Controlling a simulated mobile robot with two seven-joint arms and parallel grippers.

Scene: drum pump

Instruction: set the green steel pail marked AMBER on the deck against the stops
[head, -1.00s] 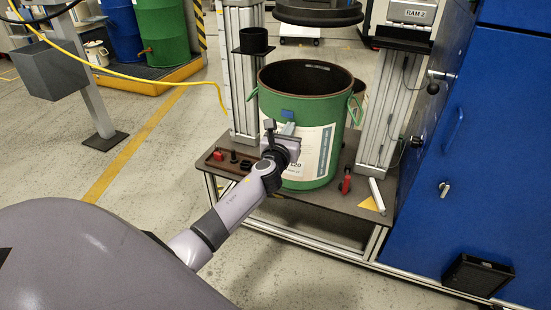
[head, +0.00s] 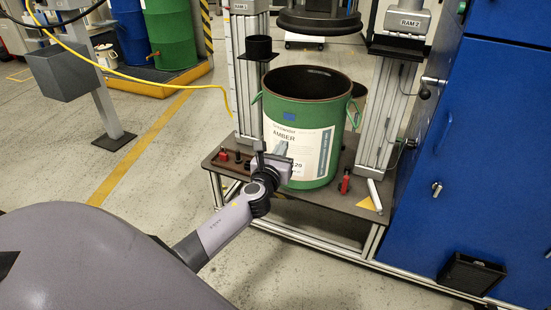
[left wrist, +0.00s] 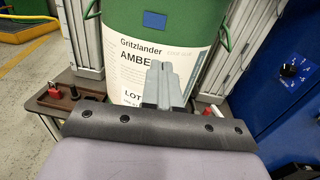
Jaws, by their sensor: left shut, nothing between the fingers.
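The green steel pail (head: 309,115) marked AMBER stands upright and open-topped on the deck (head: 325,201), between two metal columns. Its white label faces me, and it also shows in the left wrist view (left wrist: 205,35). My left gripper (head: 279,148) is shut and empty in front of the lower left part of the label. In the left wrist view its fingertips (left wrist: 158,66) cover the end of the word AMBER. I cannot tell whether they touch the pail. The pail hides the deck behind it, and I cannot make out the stops. My right gripper is not in view.
A dark round plate (head: 319,19) hangs above and behind the pail. A red-handled fitting (head: 345,182) stands on the deck right of the pail; small red and black parts (head: 232,156) lie left. A blue cabinet (head: 480,150) closes off the right.

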